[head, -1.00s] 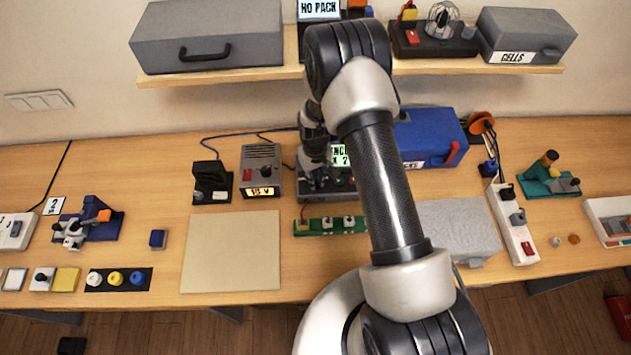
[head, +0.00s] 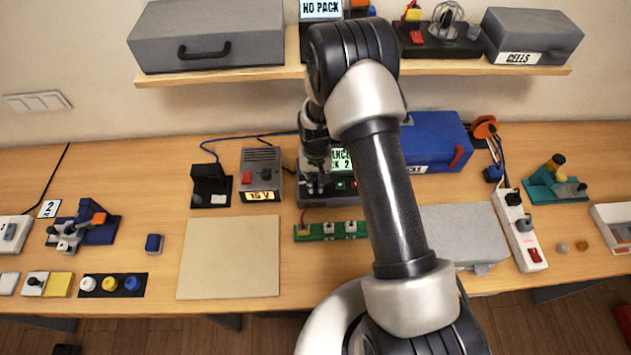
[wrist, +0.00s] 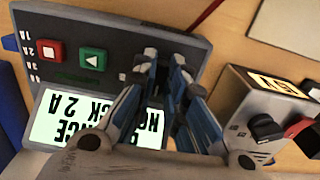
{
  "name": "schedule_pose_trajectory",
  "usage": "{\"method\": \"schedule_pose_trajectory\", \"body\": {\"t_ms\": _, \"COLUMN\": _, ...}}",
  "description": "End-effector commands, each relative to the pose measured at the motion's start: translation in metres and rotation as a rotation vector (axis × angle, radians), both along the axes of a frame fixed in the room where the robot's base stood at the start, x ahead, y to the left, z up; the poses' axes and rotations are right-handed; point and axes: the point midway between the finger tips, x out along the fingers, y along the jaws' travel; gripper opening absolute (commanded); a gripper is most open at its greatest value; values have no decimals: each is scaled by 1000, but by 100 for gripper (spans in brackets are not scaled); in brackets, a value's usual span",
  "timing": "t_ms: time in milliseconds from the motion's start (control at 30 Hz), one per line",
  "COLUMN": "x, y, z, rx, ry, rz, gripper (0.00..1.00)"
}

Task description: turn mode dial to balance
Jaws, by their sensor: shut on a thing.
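The charger (wrist: 112,28) is a dark grey box with a red square button (wrist: 49,51), a green triangle button (wrist: 92,61) and a lit screen (wrist: 52,122). My gripper (head: 317,180) is small and dark in the head view.
A grey supply (head: 261,168) reading 15 V, with a black knob (wrist: 265,127), stands close to the left of the charger. A green board (head: 325,231) lies in front. A blue box (head: 437,140) is to the right. A bare beige mat (head: 230,255) lies front left.

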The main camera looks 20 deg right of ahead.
Motion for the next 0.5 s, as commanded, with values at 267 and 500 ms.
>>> {"method": "schedule_pose_trajectory", "body": {"t_ms": 267, "x": 1, "y": 0, "z": 1, "rx": 0, "ry": -2, "rz": 1, "gripper": 21}}
{"method": "schedule_pose_trajectory", "body": {"t_ms": 500, "x": 0, "y": 0, "z": 0, "rx": 0, "ry": -1, "rz": 1, "gripper": 32}}
